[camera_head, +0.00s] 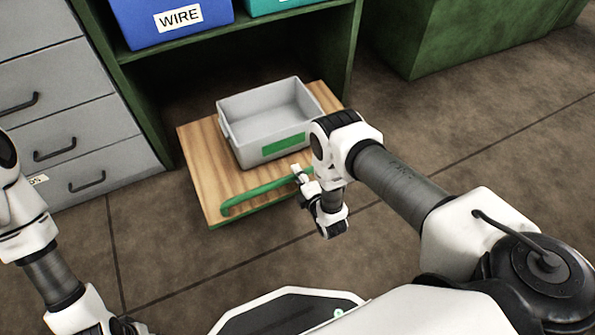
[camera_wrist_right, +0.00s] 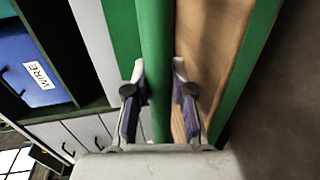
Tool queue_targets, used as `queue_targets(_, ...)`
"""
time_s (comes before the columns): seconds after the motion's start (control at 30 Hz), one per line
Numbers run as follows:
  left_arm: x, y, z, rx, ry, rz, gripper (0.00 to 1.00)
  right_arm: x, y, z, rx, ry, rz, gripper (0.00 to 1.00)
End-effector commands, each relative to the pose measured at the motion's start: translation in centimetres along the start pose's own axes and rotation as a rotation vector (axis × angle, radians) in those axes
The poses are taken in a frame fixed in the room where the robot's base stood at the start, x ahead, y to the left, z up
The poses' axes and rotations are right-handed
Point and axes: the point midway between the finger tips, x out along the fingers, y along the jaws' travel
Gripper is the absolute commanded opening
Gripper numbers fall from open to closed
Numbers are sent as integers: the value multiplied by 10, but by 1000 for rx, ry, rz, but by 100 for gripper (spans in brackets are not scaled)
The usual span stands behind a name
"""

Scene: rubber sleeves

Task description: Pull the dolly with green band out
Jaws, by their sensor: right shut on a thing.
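The dolly (camera_head: 207,178) is a low wooden board with a green edge and a green bar handle (camera_head: 255,192) along its front. A grey bin (camera_head: 238,140) with a green band (camera_head: 283,145) sits on it. The dolly juts out from under the shelf, its back part beneath it. My right gripper (camera_head: 300,175) is at the right part of the handle. In the right wrist view the handle (camera_wrist_right: 154,50) runs between the fingers of the right gripper (camera_wrist_right: 158,85), which is shut on it. My left arm shows at the left edge; its gripper is not clearly visible.
A green shelf unit holds a blue WIRE bin (camera_head: 170,20) and a teal bin (camera_head: 280,5) above the dolly. Grey drawers (camera_head: 70,110) stand at the left. A green cabinet (camera_head: 450,40) stands at the back right. The floor (camera_head: 180,260) in front of the dolly is clear.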

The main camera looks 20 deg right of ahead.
Motion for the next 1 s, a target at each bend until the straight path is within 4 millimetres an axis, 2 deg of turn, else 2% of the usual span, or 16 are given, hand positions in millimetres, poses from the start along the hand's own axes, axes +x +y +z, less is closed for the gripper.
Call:
queue_targets(0.4, 0, 0, 0, 0, 1, 0, 40, 0, 0, 0, 0, -1, 0, 0)
queue_targets(0.43, 0, 0, 0, 0, 1, 0, 40, 0, 0, 0, 0, -1, 0, 27)
queue_targets(0.5, 0, 0, 0, 0, 1, 0, 40, 0, 0, 0, 0, -1, 0, 50)
queue_targets(0.83, -1, 0, 0, 0, 1, 0, 40, -2, 0, 0, 0, -1, 0, 50)
queue_targets(1.0, -1, 0, 0, 0, 0, 0, 40, -25, -1, 0, 0, -1, -3, 50)
